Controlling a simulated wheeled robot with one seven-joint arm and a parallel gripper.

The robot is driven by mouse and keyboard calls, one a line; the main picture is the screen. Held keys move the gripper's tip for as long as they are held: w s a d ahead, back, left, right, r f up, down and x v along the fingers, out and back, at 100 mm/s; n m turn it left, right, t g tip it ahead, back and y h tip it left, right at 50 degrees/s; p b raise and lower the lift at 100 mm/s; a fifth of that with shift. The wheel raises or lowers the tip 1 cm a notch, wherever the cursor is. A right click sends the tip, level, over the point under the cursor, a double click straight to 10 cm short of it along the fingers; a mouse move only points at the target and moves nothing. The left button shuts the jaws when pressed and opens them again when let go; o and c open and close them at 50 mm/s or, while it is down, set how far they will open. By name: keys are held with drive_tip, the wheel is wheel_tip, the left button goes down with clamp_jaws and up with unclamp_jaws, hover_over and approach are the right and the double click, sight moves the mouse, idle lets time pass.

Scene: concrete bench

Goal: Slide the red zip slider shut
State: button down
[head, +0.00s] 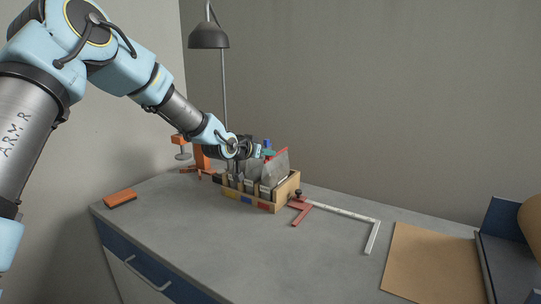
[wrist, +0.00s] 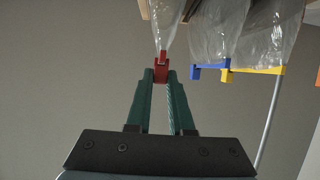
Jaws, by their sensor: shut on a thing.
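My gripper (wrist: 160,76) has green fingers closed on the red zip slider (wrist: 160,66) in the wrist view. The slider sits at the edge of a clear bag (wrist: 168,22), which narrows towards it. How far the zip is closed cannot be told; my wrist hides part of the bags.
Bags with a blue slider (wrist: 196,72) and a yellow zip (wrist: 262,70) stand close beside. The wooden box (head: 285,190) stands on the grey bench. A lamp (head: 208,38), an orange clamp (head: 199,158) and a red-and-white square (head: 345,213) are near. The front bench is clear.

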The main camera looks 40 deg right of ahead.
drive_tip(key=shift+a, duration=0.1)
drive_tip(key=c, duration=0.8)
unclamp_jaws()
drive_tip(key=b+v, duration=0.2)
drive_tip(key=v, duration=0.8)
drive_tip(key=shift+s+a+r, duration=0.1)
drive_tip(key=shift+a+r, duration=0.1)
drive_tip(key=shift+a, duration=0.15)
